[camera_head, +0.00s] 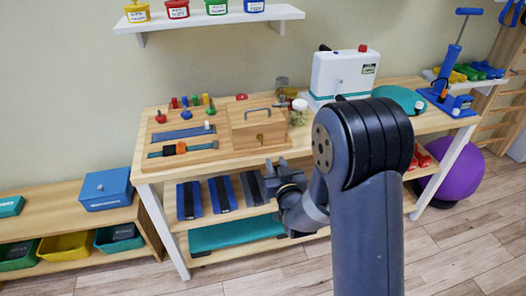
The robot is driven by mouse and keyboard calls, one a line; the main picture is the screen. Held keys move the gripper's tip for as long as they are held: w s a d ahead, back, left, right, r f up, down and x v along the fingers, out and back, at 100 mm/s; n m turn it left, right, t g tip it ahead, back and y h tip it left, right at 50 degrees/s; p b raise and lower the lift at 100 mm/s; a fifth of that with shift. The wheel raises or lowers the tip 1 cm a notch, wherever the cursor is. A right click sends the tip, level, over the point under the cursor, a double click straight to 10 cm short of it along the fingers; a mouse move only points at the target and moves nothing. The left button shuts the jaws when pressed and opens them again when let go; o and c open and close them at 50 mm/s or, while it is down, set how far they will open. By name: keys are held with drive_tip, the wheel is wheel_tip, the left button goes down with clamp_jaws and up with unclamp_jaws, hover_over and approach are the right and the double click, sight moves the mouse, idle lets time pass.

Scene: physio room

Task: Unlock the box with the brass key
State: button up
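A light wooden box (244,134) with a dark carrying handle on top stands on the wooden table. A small brass-coloured fitting (259,137) shows on its front; whether this is only the lock or has a key in it is too small to tell. I cannot make out a separate brass key. The box lid looks closed. My gripper (276,169) is in front of the table's front edge, below and right of the box and apart from it. Its two fingers look spread, with nothing visible between them.
A wooden board (206,146) with knobs, straps and pegs lies left of the box. Jars (299,112) and a white machine (344,74) stand right of it. A lower shelf (205,213) holds weights. A wall shelf (210,19) with pots hangs above.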

sight(261, 140)
drive_tip(key=a+p+x, duration=0.1)
drive_tip(key=x, duration=1)
drive_tip(key=shift+a+t+y+p, duration=0.25)
drive_tip(key=shift+t+y+p, duration=0.05)
drive_tip(key=shift+y, duration=0.1)
drive_tip(key=shift+s, duration=0.1)
drive_tip(key=shift+c, duration=0.3)
clamp_jaws()
